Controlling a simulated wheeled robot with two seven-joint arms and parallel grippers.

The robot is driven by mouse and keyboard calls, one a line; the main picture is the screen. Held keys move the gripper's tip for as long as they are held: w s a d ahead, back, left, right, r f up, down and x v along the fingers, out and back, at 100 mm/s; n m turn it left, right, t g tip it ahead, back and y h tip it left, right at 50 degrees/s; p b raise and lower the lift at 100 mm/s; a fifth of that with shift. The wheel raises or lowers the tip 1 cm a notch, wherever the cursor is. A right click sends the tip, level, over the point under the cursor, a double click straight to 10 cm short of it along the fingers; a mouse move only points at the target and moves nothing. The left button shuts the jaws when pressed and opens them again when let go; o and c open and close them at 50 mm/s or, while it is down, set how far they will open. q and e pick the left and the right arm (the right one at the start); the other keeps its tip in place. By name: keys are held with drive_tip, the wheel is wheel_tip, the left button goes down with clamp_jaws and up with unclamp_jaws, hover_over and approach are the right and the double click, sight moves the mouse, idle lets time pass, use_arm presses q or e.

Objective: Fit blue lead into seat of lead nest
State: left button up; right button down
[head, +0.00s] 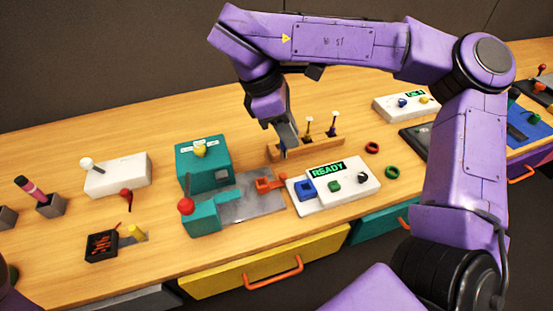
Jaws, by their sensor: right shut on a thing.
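My right gripper (285,145) reaches down from above at the rack's left end and is shut on the blue lead (283,152). My left gripper is not in view.
A white panel (352,180) with a READY display stands in front of the rack. A teal box (205,165) and grey plate (255,205) lie left. Red (372,147) and green (392,172) rings lie right. Bare wood lies behind the rack.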

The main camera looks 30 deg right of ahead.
drive_tip(key=s+a+n+t+b, duration=0.1)
drive_tip(key=s+a+n+b, duration=0.1)
drive_tip(key=s+a+b, duration=0.4)
drive_tip(key=n, duration=0.2)
approach(272, 182)
drive_tip(key=shift+s+d+f+t+h, duration=0.15)
drive_tip(key=shift+s+d+f+h, duration=0.1)
drive_tip(key=shift+s, duration=0.15)
drive_tip(key=shift+s+d+f+t+h, duration=0.15)
drive_tip(key=shift+s+d+f, duration=0.1)
drive_tip(key=shift+s, duration=0.2)
drive_tip(key=shift+f, duration=0.4)
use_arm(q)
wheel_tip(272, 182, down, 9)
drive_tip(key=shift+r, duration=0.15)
